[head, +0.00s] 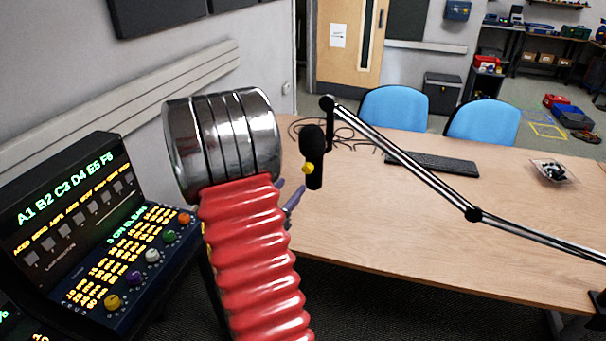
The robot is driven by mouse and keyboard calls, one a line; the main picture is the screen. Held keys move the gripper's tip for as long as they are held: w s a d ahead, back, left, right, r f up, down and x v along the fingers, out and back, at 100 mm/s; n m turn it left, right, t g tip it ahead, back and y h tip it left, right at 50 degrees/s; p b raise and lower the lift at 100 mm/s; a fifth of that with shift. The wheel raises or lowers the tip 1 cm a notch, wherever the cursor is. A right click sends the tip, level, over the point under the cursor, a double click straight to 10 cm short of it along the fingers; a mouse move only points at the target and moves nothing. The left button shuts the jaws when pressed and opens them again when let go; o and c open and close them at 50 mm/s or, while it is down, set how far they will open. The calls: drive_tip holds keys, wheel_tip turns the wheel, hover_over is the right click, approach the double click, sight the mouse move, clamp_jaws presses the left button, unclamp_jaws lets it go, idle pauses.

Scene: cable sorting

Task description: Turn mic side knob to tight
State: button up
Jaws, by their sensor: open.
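The black microphone (314,150) hangs upright from the jointed boom arm (430,176) above the table. Its yellow side knob (308,169) shows on the left of its body. My gripper (292,191) is mostly hidden behind my red ribbed sleeve and chrome wrist. Two purplish fingertips show just left of and a little below the knob, apart in the picture. The fingers are open, with nothing seen between them. I cannot tell how far they are from the knob in depth, or how the knob is turned.
The wooden table (390,258) is largely clear in front. A black keyboard (433,163), loose cables (345,134) and a small tray of parts (553,171) lie on it. A control panel (95,235) with coloured knobs stands at the left. Two blue chairs (395,106) are behind the table.

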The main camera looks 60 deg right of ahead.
sight(306, 170)
drive_tip(key=d, duration=0.9)
drive_tip(key=shift+s+d, duration=0.1)
drive_tip(key=c, duration=1)
